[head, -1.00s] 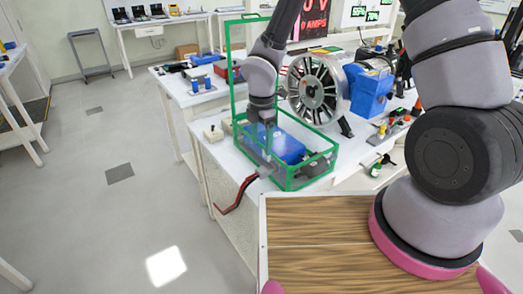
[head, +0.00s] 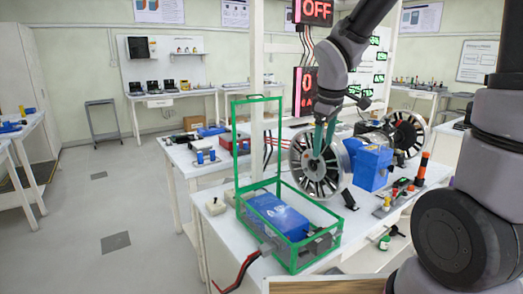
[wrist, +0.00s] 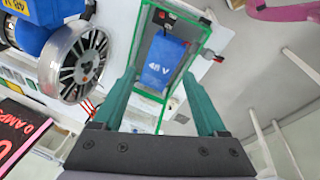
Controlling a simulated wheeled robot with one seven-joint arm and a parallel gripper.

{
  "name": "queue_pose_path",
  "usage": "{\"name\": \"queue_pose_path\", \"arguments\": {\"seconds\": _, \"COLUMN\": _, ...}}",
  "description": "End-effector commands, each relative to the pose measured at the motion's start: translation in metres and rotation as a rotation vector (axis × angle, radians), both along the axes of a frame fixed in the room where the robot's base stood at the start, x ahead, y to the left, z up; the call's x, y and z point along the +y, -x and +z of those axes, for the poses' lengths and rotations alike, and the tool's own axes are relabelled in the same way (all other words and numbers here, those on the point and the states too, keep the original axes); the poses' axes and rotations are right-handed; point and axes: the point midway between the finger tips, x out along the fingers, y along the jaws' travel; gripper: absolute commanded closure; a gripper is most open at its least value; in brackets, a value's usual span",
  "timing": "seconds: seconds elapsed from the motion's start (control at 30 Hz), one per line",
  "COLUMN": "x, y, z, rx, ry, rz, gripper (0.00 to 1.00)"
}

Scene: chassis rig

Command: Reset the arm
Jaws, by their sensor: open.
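My gripper (head: 324,139) hangs in front of the spoked wheel in the head view, its green fingers pointing down. In the wrist view my gripper (wrist: 163,98) shows two green fingers spread apart with nothing between them. Beyond the fingers is the green-framed case (head: 292,267) with its lid frame standing upright. A blue 48 V battery (head: 277,215) lies inside the case, and it also shows in the wrist view (wrist: 165,62). My gripper is above and apart from the case.
A spoked wheel (head: 309,165) and a blue box (head: 371,168) stand on the white table (head: 222,236), right of the case. Red displays (head: 314,12) hang above. Floor at left is clear.

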Motion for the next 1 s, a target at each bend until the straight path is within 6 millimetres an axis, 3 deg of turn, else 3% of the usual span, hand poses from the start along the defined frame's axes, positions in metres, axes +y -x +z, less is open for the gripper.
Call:
{"name": "queue_pose_path", "arguments": {"seconds": 0.03, "x": -0.014, "y": 0.008, "z": 0.022, "rx": -0.036, "ry": -0.042, "rz": -0.112, "gripper": 0.25}}
{"name": "queue_pose_path", "arguments": {"seconds": 0.2, "x": -0.047, "y": 0.044, "z": 0.073, "rx": -0.115, "ry": -0.220, "rz": -0.479, "gripper": 0.25}}
{"name": "queue_pose_path", "arguments": {"seconds": 0.43, "x": -0.074, "y": 0.098, "z": 0.122, "rx": -0.184, "ry": -0.506, "rz": -0.889, "gripper": 0.25}}
{"name": "queue_pose_path", "arguments": {"seconds": 0.67, "x": -0.080, "y": 0.127, "z": 0.141, "rx": -0.196, "ry": -0.684, "rz": -1.080, "gripper": 0.25}}
{"name": "queue_pose_path", "arguments": {"seconds": 1.0, "x": -0.081, "y": 0.130, "z": 0.142, "rx": -0.195, "ry": -0.703, "rz": -1.102, "gripper": 0.25}}
